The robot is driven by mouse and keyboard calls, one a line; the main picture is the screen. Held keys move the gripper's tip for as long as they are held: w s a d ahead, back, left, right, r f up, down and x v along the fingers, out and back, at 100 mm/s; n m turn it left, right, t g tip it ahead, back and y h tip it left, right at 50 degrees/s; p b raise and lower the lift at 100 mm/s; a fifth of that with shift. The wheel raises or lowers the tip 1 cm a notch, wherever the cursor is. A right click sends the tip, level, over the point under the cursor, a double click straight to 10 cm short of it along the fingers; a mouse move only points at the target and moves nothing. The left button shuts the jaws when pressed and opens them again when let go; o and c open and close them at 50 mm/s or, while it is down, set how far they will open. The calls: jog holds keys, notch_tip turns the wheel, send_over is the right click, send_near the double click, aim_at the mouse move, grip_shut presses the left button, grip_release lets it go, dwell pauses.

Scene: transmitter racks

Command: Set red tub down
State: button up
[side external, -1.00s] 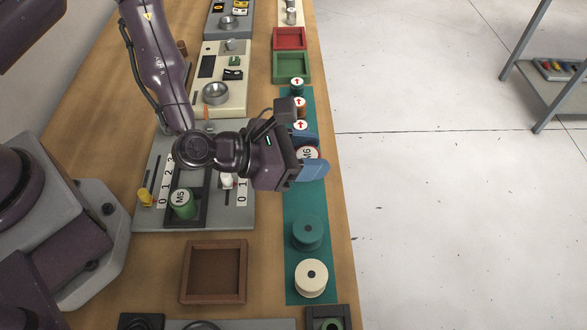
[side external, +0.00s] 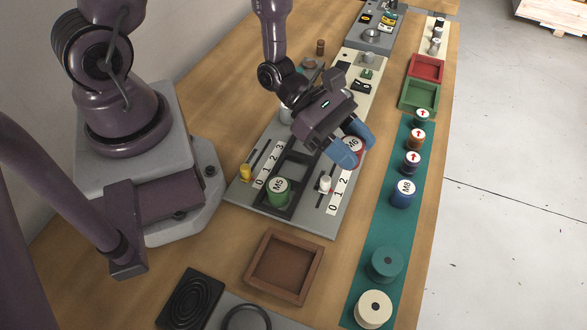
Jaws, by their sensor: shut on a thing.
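The red tub (side external: 353,155) has a white lid label reading M6. My gripper (side external: 355,146) is shut on it, with its blue fingers on either side. In the side external view the tub appears by the right edge of the grey panel (side external: 238,191); I cannot tell its height above the surface. The panel has a dark frame (side external: 299,158) with a green M5 tub (side external: 279,190) in its near compartment. The frame's middle compartment looks empty; its far part is partly hidden by my gripper.
A yellow knob (side external: 245,171) and a white knob (side external: 325,184) stand on numbered sliders beside the frame. The teal mat (side external: 384,222) holds a blue M8 tub (side external: 402,194), arrow-marked tubs and spools. A brown tray (side external: 284,265) lies nearer.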

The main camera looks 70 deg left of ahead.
aim_at(294, 173)
jog(key=s+a+m+g+h, duration=0.1)
jog(key=s+a+m+g, duration=0.1)
jog(key=s+a, duration=0.3)
jog(key=shift+s+a+m+g, duration=0.3)
jog(key=shift+a, duration=0.05)
dwell(0.3)
jog(key=shift+s+a, duration=0.2)
jog(key=shift+a, duration=0.1)
jog(key=shift+s+a+g, duration=0.3)
jog(key=shift+s+a, duration=0.1)
jog(key=shift+a, duration=0.05)
jog(key=shift+f, duration=3.95)
